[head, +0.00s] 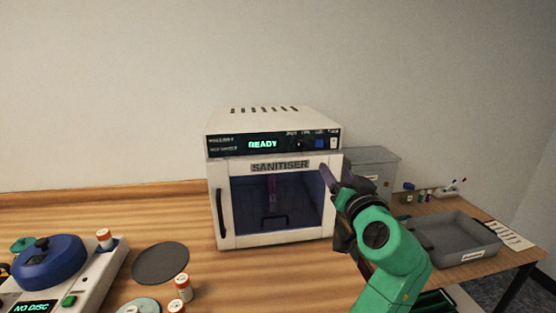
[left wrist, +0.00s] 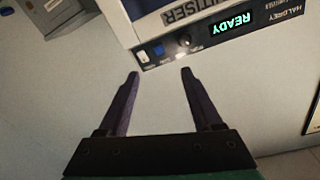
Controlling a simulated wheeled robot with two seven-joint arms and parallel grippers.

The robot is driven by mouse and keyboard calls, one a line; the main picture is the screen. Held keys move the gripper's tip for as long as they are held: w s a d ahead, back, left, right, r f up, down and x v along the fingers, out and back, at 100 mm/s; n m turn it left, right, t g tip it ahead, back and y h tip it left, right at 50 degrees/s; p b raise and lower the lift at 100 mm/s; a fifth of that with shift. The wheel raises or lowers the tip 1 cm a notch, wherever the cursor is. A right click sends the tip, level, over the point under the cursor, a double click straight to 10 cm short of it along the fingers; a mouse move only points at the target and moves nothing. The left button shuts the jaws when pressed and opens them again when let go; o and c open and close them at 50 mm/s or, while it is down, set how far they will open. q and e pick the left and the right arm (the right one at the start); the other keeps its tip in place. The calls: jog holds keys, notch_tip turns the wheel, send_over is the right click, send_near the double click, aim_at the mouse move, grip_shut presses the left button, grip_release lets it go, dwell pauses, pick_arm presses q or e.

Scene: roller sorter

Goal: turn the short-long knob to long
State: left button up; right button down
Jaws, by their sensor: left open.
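The white sanitiser (head: 273,120) stands on the wooden bench with a dark control strip along its top front; its display (head: 262,144) reads READY. A small round knob (head: 298,145) sits on the strip right of the display, and it also shows upside down in the left wrist view (left wrist: 183,40). Its labels and pointer are too small to read. My left gripper (head: 335,178) is in front of the sanitiser's right side, below the strip. In the left wrist view, its purple fingers (left wrist: 160,74) are apart and empty, with the tips short of the panel. My right gripper is not in view.
A blue button (head: 319,144) and a white switch (head: 333,143) sit close right of the knob. The sanitiser's door (head: 240,241) is closed. A grey tray (head: 490,240) lies right.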

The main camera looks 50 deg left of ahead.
pick_arm(q)
jog(key=n+g, duration=0.2)
send_near(300, 146)
jog(key=shift+y, duration=0.4)
jog(key=p+x, duration=0.5)
jog(key=x, duration=0.2)
jog(key=shift+w+a+f+p, duration=0.15)
jog(key=shift+f+p, duration=0.05)
jog(key=shift+p, duration=0.2)
jog(key=shift+w+a+f+t, duration=0.2)
jog(key=shift+w+a+t, duration=0.05)
jog(key=shift+t, duration=0.05)
grip_shut()
